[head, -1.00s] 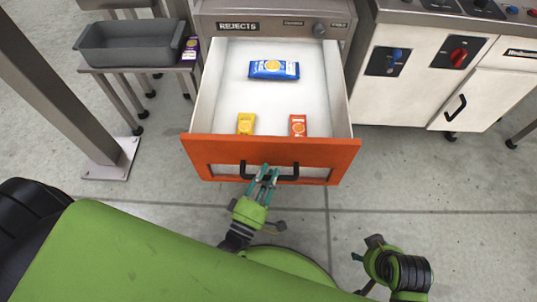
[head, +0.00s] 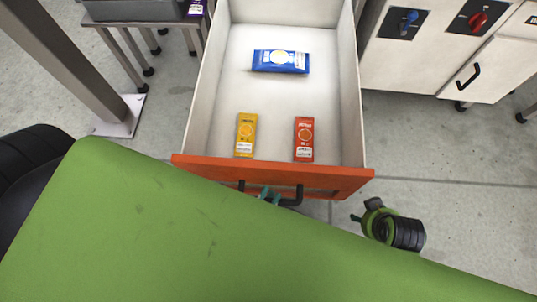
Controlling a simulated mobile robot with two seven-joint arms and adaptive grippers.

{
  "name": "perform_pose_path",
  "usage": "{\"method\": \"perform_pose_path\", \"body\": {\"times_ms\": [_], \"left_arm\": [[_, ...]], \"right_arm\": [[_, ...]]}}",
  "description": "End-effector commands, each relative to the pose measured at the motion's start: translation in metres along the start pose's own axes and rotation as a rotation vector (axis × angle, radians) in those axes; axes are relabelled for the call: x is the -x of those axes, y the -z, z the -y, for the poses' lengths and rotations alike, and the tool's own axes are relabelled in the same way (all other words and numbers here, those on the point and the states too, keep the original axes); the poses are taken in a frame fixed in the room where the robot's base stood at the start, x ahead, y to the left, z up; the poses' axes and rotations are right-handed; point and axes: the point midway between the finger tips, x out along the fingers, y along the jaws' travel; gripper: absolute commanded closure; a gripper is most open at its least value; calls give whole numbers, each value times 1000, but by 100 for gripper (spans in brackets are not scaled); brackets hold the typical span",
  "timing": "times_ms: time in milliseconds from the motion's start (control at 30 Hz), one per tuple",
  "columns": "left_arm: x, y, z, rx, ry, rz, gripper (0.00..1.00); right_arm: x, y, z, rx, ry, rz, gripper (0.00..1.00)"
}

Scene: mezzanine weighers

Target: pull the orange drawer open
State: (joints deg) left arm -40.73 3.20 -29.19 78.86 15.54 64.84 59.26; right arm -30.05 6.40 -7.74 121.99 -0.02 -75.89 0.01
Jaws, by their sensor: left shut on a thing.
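The orange drawer (head: 330,180) is pulled out, with its white inside open to view. A black bar handle (head: 297,192) is on its orange front. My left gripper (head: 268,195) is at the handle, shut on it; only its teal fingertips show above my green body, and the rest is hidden. Inside the drawer lie a blue packet (head: 281,62) toward the back, and a yellow packet (head: 245,135) and an orange-red packet (head: 304,139) near the front. A green and black part of my right arm shows at the lower right; the right gripper's fingers cannot be made out.
A grey tray (head: 140,10) on a metal stand is at the upper left, with a purple packet (head: 196,8) beside it. A grey post (head: 75,60) stands at the left. White cabinets (head: 400,65) with a blue and a red knob are at the right.

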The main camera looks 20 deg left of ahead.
Motion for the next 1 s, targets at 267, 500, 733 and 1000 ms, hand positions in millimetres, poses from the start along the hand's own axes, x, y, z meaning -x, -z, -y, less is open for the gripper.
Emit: {"method": "perform_pose_path", "body": {"times_ms": [267, 500, 733, 1000], "left_arm": [[1, 0, 0, -3, 1, 1, 100], [1, 0, 0, -1, 1, 1, 51], [0, 0, -1, 0, 0, 0, 51], [-3, 2, -26, 1, -2, 0, 51]], "right_arm": [[0, 0, 0, -1, 0, 0, 41], [0, -1, 0, -1, 0, 1, 41], [-1, -4, 0, 2, 1, 6, 41], [0, -2, 0, 1, 1, 3, 41]]}}
